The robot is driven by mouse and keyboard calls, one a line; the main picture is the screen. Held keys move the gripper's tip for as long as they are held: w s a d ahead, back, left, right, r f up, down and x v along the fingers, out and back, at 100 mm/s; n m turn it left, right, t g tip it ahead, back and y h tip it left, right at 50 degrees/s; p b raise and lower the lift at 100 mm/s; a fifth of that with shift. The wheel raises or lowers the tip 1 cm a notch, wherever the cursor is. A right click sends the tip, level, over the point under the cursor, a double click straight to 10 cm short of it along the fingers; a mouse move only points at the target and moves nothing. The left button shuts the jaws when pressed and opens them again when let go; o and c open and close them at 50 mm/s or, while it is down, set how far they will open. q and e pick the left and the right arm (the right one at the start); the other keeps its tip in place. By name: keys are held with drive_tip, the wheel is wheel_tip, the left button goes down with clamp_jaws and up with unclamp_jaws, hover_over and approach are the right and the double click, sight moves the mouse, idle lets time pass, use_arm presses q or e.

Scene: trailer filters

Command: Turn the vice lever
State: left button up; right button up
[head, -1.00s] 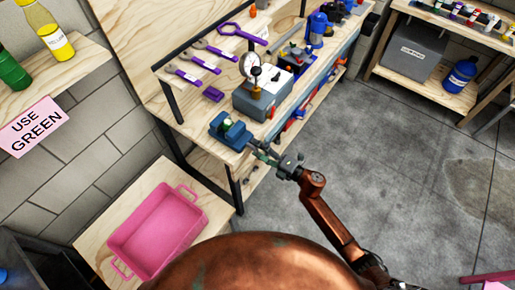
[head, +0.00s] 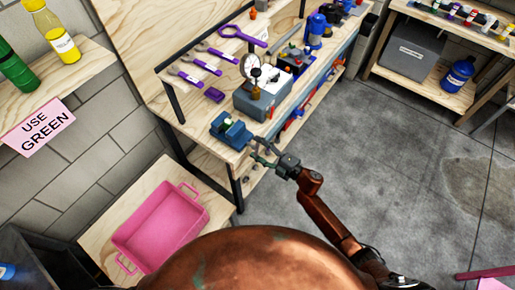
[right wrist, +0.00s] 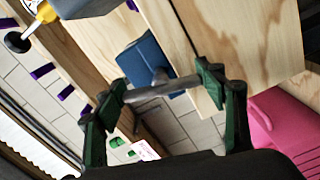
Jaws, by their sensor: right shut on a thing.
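The blue vice (head: 231,131) sits on the front corner of the wooden workbench, and its blue body (right wrist: 146,60) also shows in the right wrist view. My right gripper (head: 262,151) is at the vice's near right side, just off the bench edge. In the right wrist view its green fingers (right wrist: 162,86) are on either end of the grey vice lever (right wrist: 150,91), a bar running across between them. The lever is too small in the head view to judge its angle. My left gripper is not in view.
A grey box with a dial gauge (head: 251,65) stands behind the vice. A pink tray (head: 160,228) rests on a lower wooden surface (head: 106,218). The floor right of the bench is clear.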

drive_tip(key=shift+f, duration=0.1)
drive_tip(key=o, duration=1.2)
drive_tip(key=v, duration=1.2)
